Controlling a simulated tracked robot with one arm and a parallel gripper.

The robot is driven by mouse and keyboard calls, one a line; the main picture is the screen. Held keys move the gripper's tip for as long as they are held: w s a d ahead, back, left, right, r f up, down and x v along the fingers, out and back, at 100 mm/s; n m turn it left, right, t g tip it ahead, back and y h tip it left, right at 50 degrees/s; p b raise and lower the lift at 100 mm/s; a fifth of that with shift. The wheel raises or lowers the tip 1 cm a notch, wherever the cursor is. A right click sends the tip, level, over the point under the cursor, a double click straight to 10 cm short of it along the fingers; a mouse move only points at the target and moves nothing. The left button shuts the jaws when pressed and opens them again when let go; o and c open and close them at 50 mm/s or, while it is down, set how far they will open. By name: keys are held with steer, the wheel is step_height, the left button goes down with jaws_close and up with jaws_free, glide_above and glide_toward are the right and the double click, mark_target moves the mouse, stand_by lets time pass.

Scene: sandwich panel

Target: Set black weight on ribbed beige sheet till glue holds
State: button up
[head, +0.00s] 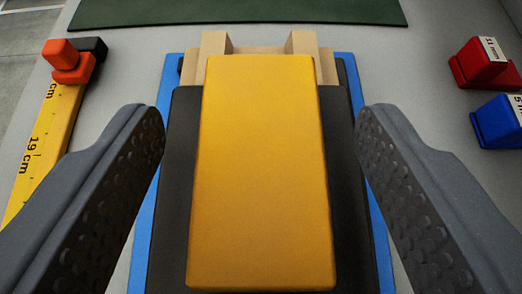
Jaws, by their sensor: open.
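A black slab (345,190), which looks like the black weight, lies under a large yellow block (262,170). The block covers most of it, and I cannot tell whether the two are joined. A beige piece with raised ribs (268,60) shows past the far end of the block; the rest is hidden. I cannot tell whether the slab touches it. A blue base (144,225) shows along both sides of the slab. My gripper (261,120) is open, with one dark grey finger on each side of the yellow block and a gap on both sides.
A yellow ruler (42,150) with an orange and black piece (70,60) at its end lies at left. A red block (482,65) and a blue block (497,122) with labels stand at right. A green mat (240,12) lies at the back. Grey table is clear between.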

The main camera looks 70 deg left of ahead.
steer(key=v, duration=1.2)
steer(key=s+d+r+m+t+h, duration=0.3)
steer(key=s+d+r, duration=0.3)
steer(key=r, duration=0.5)
steer(key=s+d+r+m+t+h, duration=0.4)
steer(key=s+d+r+m, duration=0.2)
steer(key=d+r, duration=0.3)
steer(key=s+d+r+m+t+h, duration=0.3)
steer(key=s+d+r, duration=0.4)
steer(key=r, duration=0.6)
steer(key=shift+d+r+m+t+h, duration=0.25)
steer(key=shift+m+t+h, duration=0.15)
steer(key=shift+m+h, duration=0.3)
steer(key=shift+s, duration=0.15)
steer(key=shift+r+p, duration=0.5)
steer(key=shift+p, duration=0.05)
